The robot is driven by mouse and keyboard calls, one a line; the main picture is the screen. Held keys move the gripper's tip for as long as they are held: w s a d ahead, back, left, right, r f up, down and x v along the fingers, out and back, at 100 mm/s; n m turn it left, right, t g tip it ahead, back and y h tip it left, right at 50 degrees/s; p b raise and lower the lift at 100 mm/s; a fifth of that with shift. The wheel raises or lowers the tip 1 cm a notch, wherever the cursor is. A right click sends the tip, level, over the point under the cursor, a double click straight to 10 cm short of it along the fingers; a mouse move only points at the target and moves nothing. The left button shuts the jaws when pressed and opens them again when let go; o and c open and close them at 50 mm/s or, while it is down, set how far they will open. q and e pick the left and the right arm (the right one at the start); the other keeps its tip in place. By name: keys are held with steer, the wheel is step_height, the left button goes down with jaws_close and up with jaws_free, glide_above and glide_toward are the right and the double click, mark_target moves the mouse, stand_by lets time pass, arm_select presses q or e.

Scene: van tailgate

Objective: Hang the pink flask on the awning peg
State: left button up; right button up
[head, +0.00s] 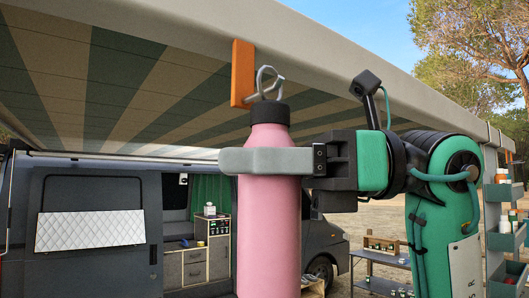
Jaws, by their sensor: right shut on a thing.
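The pink flask (268,225) is upright in the middle of the head view, with a black cap (270,112) and a pale metal loop (275,90) above it. My right gripper (268,160) is shut around the flask's upper body, coming in from the right. The awning peg's orange mount (242,73) is on the awning rail, just left of and above the cap. Pale metal curves beside the mount overlap the loop; I cannot tell where peg and loop part, or whether the loop is around the peg. My left gripper is out of view.
The pale awning rail (350,65) runs across the top, with the striped awning (110,85) behind. The grey van (95,200) stands further back. A shelf rack (505,240) is at the right edge. A low table (385,256) stands beyond my arm.

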steer(key=shift+w+a+f+b, duration=0.2)
steer(key=shift+w+a+f, duration=0.1)
steer(key=shift+w, duration=0.2)
steer(key=shift+w+a+f+b, duration=0.2)
steer(key=shift+w+a, duration=0.1)
steer(key=shift+w, duration=0.2)
